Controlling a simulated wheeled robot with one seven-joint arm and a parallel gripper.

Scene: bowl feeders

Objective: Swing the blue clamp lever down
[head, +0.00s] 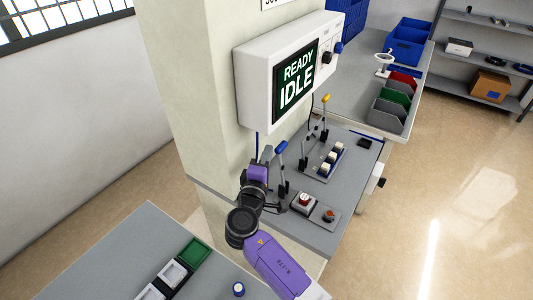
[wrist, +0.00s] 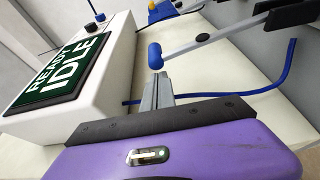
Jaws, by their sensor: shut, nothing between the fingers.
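The blue clamp lever (head: 281,147) stands raised on the grey bench beside the pillar, its blue grip at the top. In the wrist view its rounded blue grip (wrist: 155,56) ends a light grey bar that runs to the upper right. My gripper (head: 267,153) is at grip height, just left of the lever in the head view. In the wrist view my gripper's fingers (wrist: 159,80) are together and empty, with their tips very close to the blue grip. I cannot tell whether they touch it.
A yellow-tipped lever (head: 326,99) stands farther back. A white box with a READY IDLE screen (head: 297,78) hangs on the pillar above the bench. A red button box (head: 305,202) and a block with several white pieces (head: 331,160) sit nearby. A blue cable (wrist: 289,65) loops behind the lever.

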